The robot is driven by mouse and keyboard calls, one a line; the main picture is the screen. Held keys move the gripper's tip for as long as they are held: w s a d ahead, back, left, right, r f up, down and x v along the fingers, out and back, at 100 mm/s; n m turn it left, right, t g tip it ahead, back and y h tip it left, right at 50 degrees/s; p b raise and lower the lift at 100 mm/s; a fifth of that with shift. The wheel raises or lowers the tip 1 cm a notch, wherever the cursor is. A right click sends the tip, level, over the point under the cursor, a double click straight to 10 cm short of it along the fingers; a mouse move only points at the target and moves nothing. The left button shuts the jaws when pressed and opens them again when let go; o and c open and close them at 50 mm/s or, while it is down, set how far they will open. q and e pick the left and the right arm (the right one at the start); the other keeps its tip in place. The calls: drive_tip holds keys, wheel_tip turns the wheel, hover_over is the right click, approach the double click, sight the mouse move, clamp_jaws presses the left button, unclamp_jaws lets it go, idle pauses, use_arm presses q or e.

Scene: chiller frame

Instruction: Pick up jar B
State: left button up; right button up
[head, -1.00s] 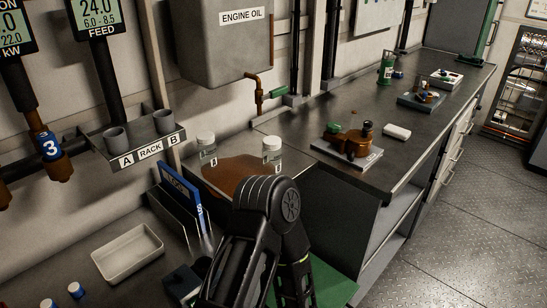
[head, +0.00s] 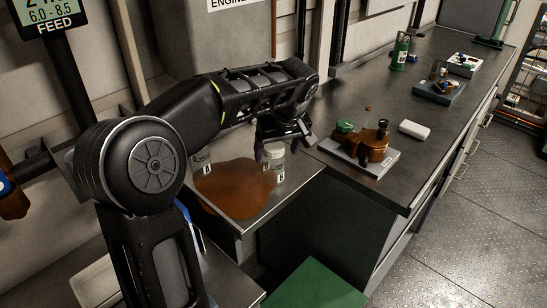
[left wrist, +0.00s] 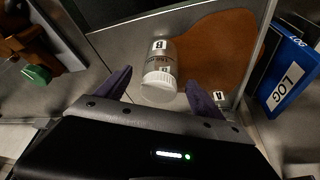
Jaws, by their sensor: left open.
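Jar B (head: 274,162) is a clear jar with a white lid and a B label. It stands upright at the edge of a brown patch (head: 235,192) on the bench. My left gripper (head: 273,148) is open just above and beside it. In the left wrist view jar B (left wrist: 160,75) lies ahead between the two purple-grey fingers of the gripper (left wrist: 157,85), and I cannot tell whether they touch it. Jar A (head: 201,162) is to the left, partly hidden by my arm. My right gripper is not in view.
A grey plate (head: 378,168) with a brown pump-like part stands to the right of jar B, with a white block (head: 414,130) beyond. A blue log binder (left wrist: 286,84) stands beyond the patch. The bench further back has free room.

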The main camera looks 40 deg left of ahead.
sight(274, 165)
use_arm(q)
drive_tip(key=shift+s+d+r, duration=0.45)
drive_tip(key=shift+s, duration=0.05)
drive_tip(key=shift+x, duration=1.1)
drive_tip(key=shift+w+a+f, duration=0.15)
drive_tip(key=shift+w+f, duration=0.1)
drive_tip(key=shift+f, duration=0.15)
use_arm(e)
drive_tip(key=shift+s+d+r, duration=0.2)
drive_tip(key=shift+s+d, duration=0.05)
use_arm(q)
drive_tip(key=p+x, duration=0.1)
drive_tip(key=x, duration=0.4)
drive_tip(key=shift+w+a+p, duration=0.1)
drive_tip(key=shift+w+p, duration=0.05)
drive_tip(key=shift+p, duration=0.15)
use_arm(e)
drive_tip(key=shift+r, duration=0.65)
use_arm(q)
drive_tip(key=c, duration=1.4)
